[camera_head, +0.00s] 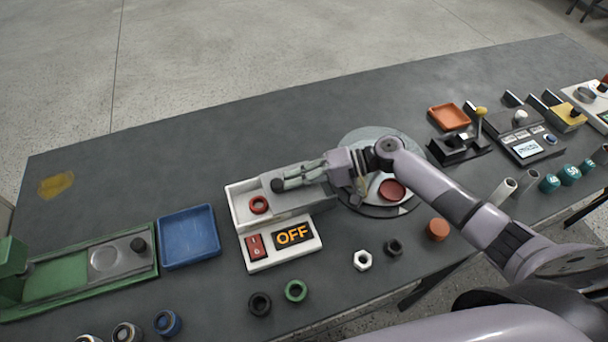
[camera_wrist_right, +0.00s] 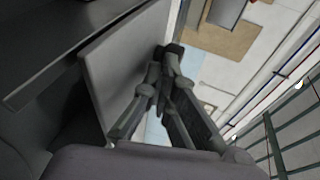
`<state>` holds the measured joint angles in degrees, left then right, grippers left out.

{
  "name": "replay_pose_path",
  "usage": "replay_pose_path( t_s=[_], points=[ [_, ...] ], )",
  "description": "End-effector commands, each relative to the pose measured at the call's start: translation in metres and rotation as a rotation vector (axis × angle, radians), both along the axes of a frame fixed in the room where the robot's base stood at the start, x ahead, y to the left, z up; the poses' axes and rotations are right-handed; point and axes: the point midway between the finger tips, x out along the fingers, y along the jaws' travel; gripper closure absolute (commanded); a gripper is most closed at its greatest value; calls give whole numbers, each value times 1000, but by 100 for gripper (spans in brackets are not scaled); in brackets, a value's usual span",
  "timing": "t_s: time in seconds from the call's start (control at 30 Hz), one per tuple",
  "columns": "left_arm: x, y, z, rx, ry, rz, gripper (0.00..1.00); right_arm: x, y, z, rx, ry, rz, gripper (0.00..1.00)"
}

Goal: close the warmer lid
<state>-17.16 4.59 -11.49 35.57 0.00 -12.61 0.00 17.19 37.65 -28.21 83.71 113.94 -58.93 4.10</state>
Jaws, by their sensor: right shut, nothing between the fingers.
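The warmer (camera_head: 283,256) is a white box with a red rocker switch and a display reading OFF. Its grey lid (camera_head: 300,199) with a black knob (camera_head: 277,186) sits over the right part of the tray. The left part is uncovered and shows a red ring (camera_head: 259,204). My right gripper (camera_head: 287,179) is shut and empty, its fingertips at the knob's right side; whether they touch it I cannot tell. In the right wrist view, the shut fingers (camera_wrist_right: 168,62) reach toward a dark knob beside the grey lid panel (camera_wrist_right: 122,65). My left gripper is not in view.
A blue tray (camera_head: 189,236) and a green station (camera_head: 75,275) stand left of the warmer. A round glassy plate (camera_head: 360,145) lies under my right arm. Loose rings and nuts (camera_head: 296,291) lie in front. The table behind the warmer is clear.

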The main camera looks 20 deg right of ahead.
Motion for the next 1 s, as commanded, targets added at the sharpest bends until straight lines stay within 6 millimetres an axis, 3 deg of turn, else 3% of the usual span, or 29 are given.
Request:
replay_pose_path(
  t_s=[0.03,0.2,0.33,1.0],
  points=[
    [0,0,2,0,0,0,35,-1,16,2,8,-2,4,100],
    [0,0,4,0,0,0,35,-2,60,2,7,-2,2,100],
    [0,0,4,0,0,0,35,-3,81,1,4,-2,1,100],
    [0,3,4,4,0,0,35,-4,92,1,3,0,1,100]
  ],
)
